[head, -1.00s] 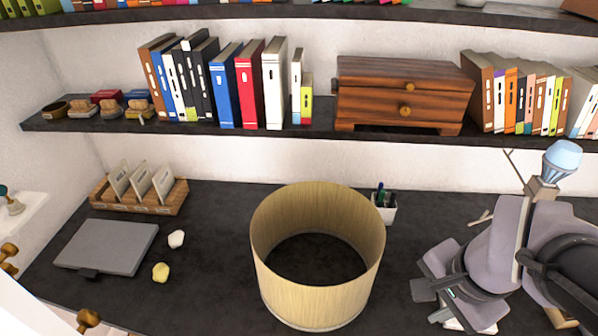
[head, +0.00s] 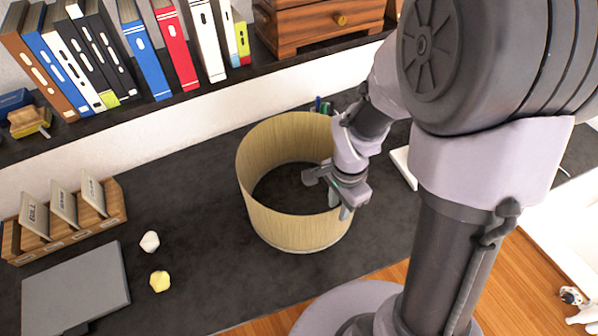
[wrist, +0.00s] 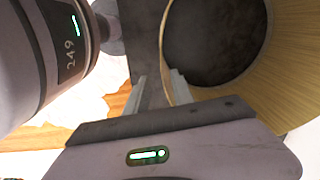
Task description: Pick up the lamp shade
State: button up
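The lamp shade (head: 285,228) is a tan, open hollow cylinder standing upright on the dark desk. My gripper (head: 340,205) is at its right front rim, pointing down. In the wrist view, the shade (wrist: 287,85) fills the upper right, with dark desk visible through its opening. The two fingers of my gripper (wrist: 160,92) are apart there. One finger is inside the rim and the other is outside, with the thin wall between them. A gap shows between the outer finger and the wall. The shade's far right side is partly hidden by my arm.
The dark desk (head: 200,215) has a wooden card holder (head: 70,222), a grey flat slab (head: 75,290), and a white lump (head: 150,241) and yellow lump (head: 160,281) left of the shade. A pen cup stands behind it. A shelf with books and a wooden box (head: 310,25) hangs above.

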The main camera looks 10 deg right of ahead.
aim_at(338, 213)
jog(key=f, duration=0.1)
jog(key=f+b, duration=0.1)
jog(key=f, duration=0.3)
jog(key=shift+w+d+f, duration=0.2)
jog(key=shift+w, duration=0.2)
jog(key=shift+s+r, duration=0.1)
grip_shut()
dwell(0.8)
